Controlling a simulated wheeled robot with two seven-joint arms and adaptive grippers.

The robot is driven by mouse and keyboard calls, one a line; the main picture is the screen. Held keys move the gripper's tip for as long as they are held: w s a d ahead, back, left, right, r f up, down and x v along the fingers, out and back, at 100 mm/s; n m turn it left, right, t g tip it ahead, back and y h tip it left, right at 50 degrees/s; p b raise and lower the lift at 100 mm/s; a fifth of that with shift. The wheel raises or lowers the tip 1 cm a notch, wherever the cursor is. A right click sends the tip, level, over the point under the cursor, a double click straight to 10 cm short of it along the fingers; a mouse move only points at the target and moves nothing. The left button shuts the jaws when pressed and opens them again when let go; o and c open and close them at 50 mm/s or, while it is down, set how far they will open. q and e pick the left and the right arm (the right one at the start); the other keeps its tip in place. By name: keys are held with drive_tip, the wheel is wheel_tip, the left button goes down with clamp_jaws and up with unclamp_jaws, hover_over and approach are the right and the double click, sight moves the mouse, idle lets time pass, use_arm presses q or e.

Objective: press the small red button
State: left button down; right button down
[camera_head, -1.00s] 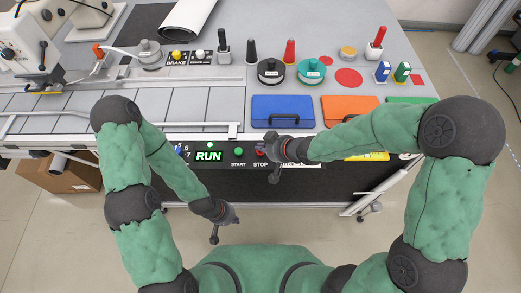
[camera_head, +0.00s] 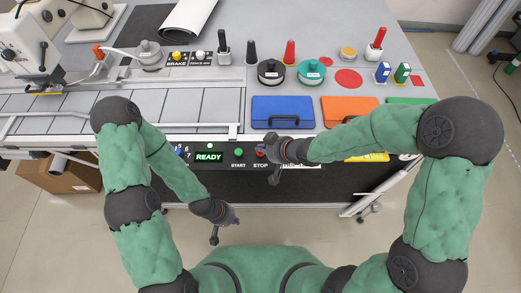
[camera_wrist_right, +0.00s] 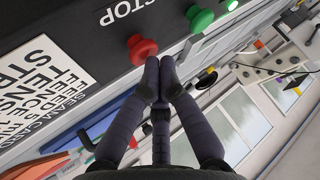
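The small red button (camera_head: 259,153) is on the dark front panel above the label STOP. In the right wrist view the red button (camera_wrist_right: 140,48) is a mushroom knob beside that label. My right gripper (camera_wrist_right: 160,82) is shut, its two fingertips together and empty. Its tips are right by the red knob; whether they touch it I cannot tell. In the head view my right gripper (camera_head: 268,150) partly covers the button. My left gripper (camera_head: 214,237) hangs low in front of the table, away from the panel; its fingers are too small to judge.
A green START button (camera_head: 239,152) is left of the red one, and a display (camera_head: 208,156) reads READY. Blue (camera_head: 283,112) and orange (camera_head: 348,109) cases lie behind the panel. A white instruction label (camera_wrist_right: 40,90) is beside the red button.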

drive_tip(key=shift+r+p, duration=0.6)
drive_tip(key=shift+r, duration=0.1)
wheel_tip(320, 180, up, 5)
drive_tip(key=p, duration=0.5)
idle(0.6)
